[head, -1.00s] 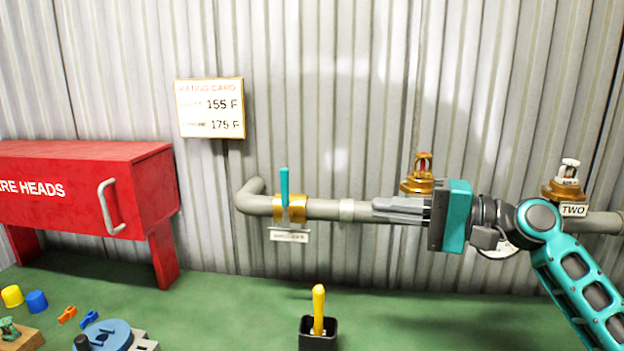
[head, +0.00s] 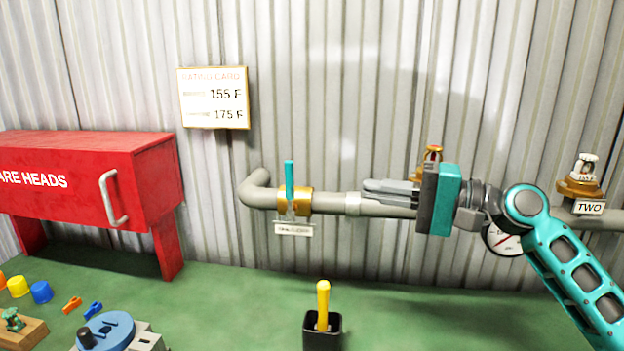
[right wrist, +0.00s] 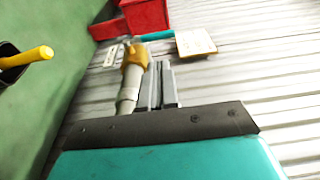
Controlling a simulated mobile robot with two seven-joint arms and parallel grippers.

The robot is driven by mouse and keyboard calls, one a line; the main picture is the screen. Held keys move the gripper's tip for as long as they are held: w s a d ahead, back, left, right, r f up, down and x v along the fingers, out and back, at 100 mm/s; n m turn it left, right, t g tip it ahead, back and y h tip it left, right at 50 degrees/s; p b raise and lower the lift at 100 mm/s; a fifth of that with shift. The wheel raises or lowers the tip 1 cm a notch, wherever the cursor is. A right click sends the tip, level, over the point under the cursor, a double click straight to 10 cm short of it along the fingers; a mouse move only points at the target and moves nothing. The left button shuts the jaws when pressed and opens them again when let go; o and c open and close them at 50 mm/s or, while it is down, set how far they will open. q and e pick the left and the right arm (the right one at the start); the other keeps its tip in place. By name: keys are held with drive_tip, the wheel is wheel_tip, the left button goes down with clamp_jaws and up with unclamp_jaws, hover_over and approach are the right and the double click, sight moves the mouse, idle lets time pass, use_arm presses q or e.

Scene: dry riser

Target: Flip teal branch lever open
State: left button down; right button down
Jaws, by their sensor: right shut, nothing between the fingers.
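The teal lever (head: 289,180) stands upright on a brass valve (head: 306,200) in the grey pipe (head: 335,203), left of centre in the head view. A small label hangs below the valve. In the right wrist view the teal lever (right wrist: 158,36) shows beyond the brass valve body (right wrist: 135,55). My right gripper (head: 364,191) is shut and empty, its fingers pointing left along the pipe. Its tips are to the right of the lever and apart from it. My left gripper is not in view.
A black holder (head: 322,333) with a yellow-handled tool stands on the green bench in front. Sprinkler heads and a gauge (head: 502,240) sit on the pipe at the right.

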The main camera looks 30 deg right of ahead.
sight(290, 188)
drive_tip(key=p+x, duration=0.2)
drive_tip(key=x, duration=0.9)
drive_tip(key=shift+w, duration=0.2)
